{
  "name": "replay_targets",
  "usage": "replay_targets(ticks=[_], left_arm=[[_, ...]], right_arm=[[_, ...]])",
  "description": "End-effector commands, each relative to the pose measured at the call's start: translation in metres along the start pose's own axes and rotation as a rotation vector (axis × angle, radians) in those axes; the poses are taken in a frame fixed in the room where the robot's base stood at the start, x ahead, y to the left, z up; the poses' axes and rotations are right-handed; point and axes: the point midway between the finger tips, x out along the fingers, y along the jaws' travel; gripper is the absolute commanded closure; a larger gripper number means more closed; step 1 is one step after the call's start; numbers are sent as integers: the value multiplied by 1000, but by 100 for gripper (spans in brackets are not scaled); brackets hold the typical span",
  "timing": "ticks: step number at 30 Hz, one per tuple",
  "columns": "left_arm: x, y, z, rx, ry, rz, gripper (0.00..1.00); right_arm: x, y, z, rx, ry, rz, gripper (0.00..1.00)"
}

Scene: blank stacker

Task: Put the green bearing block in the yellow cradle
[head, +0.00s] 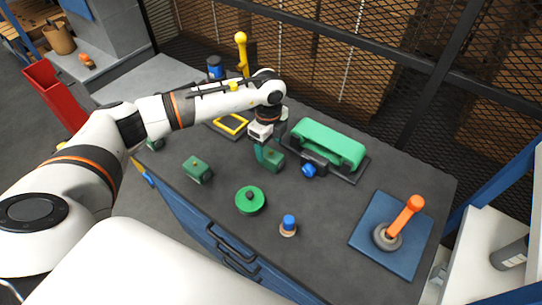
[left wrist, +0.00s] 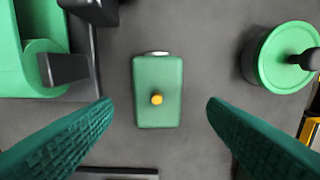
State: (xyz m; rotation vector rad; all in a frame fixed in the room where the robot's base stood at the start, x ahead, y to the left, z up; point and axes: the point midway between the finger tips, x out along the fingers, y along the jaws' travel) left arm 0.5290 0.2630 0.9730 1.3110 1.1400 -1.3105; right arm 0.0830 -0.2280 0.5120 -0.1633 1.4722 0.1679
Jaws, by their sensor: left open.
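A green block (head: 272,160) lies on the dark bench top below my left gripper (head: 264,151). In the left wrist view the green block (left wrist: 158,108) has a yellow dot on top and lies between the two fingers of my left gripper (left wrist: 158,135), with a gap on each side. My left gripper is open and holds nothing. The yellow cradle (head: 231,123) is a yellow frame on a dark plate, behind and left of the block, partly hidden by my arm. A similar green block (head: 196,168) lies further left. My right gripper is not in view.
A green machine body (head: 329,142) on a dark plate stands right of the block. A green disc (head: 250,201), a blue-topped peg (head: 289,224) and a blue plate (head: 372,262) with an orange lever (head: 408,212) lie nearer. A yellow post (head: 241,52) stands behind.

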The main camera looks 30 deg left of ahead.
Motion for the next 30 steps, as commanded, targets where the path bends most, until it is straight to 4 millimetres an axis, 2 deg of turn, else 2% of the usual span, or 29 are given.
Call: replay_targets(ticks=[1, 3, 7, 16, 28, 30], left_arm=[[4, 0, 3, 1, -1, -4, 33], [14, 2, 7, 1, 0, -5, 33], [33, 2, 6, -1, 0, -3, 33], [40, 2, 6, 1, 0, 0, 33], [39, 2, 6, 0, 0, 0, 98], [38, 3, 6, 0, -1, 3, 100]], right_arm=[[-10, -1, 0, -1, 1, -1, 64], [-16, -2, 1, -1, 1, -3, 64], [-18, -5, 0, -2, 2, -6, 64], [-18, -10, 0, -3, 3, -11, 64], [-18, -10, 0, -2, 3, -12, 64], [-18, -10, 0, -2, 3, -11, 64]])
